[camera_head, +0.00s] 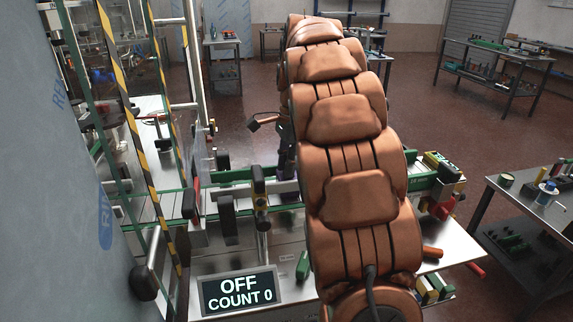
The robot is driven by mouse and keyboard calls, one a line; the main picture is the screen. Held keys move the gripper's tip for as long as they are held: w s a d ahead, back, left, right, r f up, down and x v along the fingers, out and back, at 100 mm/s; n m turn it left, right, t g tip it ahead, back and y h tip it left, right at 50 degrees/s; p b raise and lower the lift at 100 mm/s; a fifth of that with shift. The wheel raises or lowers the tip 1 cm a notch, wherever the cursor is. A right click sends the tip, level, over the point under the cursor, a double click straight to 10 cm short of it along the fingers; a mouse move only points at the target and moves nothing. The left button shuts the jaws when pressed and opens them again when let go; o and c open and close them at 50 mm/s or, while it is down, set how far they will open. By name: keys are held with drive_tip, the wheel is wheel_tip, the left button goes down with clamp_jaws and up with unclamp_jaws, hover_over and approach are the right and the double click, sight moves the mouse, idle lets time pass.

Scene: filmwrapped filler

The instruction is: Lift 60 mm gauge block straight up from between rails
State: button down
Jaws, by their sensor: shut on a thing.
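My brown padded arm fills the middle of the head view and covers much of the work area. My gripper (287,163) shows only as a narrow dark, purplish part at the left edge of the arm, down at the conveyor rails. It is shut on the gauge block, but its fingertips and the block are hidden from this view. The rails (232,176), with green and pale lengths, run across the steel bench on both sides of my arm. Whether the block is still down between them or raised cannot be told.
A display (238,291) reading "OFF COUNT 0" stands at the front of the bench. A glazed frame with yellow-black posts (134,130) rises at left, beside a film-wrapped panel (50,190). A side table (540,215) stands at right. Open floor lies behind.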

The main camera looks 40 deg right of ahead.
drive_tip(key=shift+r+p, duration=0.8)
drive_tip(key=shift+r, duration=0.3)
idle(0.8)
drive_tip(key=shift+r+p, duration=1.65)
drive_tip(key=shift+r, duration=0.8)
drive_tip(key=shift+r, duration=0.1)
